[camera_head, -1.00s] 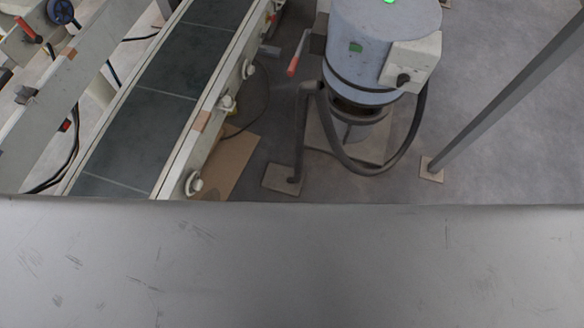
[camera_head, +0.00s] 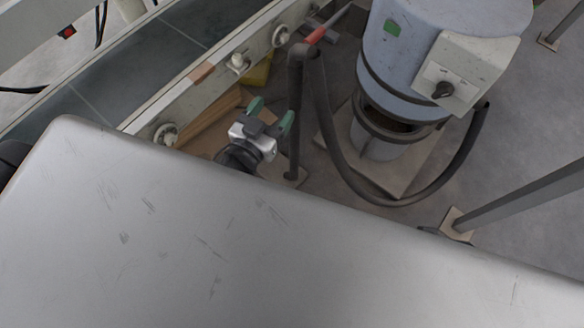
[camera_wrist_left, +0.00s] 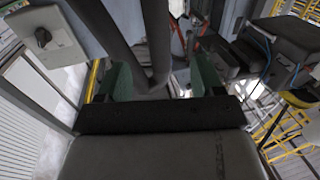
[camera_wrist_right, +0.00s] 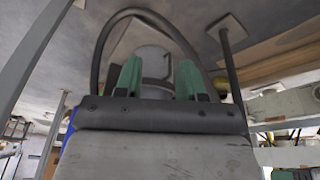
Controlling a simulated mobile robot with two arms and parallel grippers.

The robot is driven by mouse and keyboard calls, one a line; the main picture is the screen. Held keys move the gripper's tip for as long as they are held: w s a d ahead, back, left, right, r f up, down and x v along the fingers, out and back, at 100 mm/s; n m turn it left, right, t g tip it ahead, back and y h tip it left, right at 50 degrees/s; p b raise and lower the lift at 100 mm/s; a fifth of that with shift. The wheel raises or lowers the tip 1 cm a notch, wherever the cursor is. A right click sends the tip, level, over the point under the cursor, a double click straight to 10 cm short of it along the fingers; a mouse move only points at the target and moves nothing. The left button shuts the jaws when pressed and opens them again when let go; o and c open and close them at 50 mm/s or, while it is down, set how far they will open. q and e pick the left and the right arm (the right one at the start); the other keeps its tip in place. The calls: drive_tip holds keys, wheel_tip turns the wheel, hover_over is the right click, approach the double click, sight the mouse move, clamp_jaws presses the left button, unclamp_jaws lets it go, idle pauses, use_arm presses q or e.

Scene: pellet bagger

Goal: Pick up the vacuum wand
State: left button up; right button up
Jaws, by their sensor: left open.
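The vacuum wand appears to be the dark upright pipe (camera_head: 295,110) beside the drum vacuum, with a red piece (camera_head: 317,36) near its top and the hose (camera_head: 325,110) joining it there. My left gripper (camera_head: 271,113) is open and empty, just left of the pipe in the head view. In the left wrist view, a dark pipe (camera_wrist_left: 157,40) shows beyond and between the open fingers (camera_wrist_left: 162,82). My right gripper (camera_wrist_right: 160,78) is open and empty in the right wrist view, with the vacuum and its looping hose beyond it. The head view does not clearly show it.
The blue-grey drum vacuum (camera_head: 405,60) with a control box (camera_head: 468,72) stands right of the pipe. A conveyor (camera_head: 150,50) runs along the left. A slanted post (camera_head: 520,205) stands at right on a small foot plate. Floor (camera_head: 540,110) shows clear at far right.

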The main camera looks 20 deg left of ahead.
sight(291, 87)
use_arm(q)
drive_tip(key=w, duration=0.5)
drive_tip(key=shift+w+d, duration=0.1)
drive_tip(key=shift+d, duration=0.25)
drive_tip(key=w, duration=0.2)
drive_tip(key=w+d, duration=0.1)
drive_tip(key=w, duration=0.2)
drive_tip(key=shift+f+b, duration=0.2)
drive_tip(key=shift+b, duration=0.1)
use_arm(e)
drive_tip(key=v, duration=0.2)
drive_tip(key=shift+r, duration=0.4)
use_arm(q)
drive_tip(key=c, duration=1)
drive_tip(key=shift+r, duration=0.1)
drive_tip(key=shift+c, duration=0.5)
use_arm(e)
drive_tip(key=shift+w, duration=0.1)
use_arm(q)
drive_tip(key=shift+r, duration=0.15)
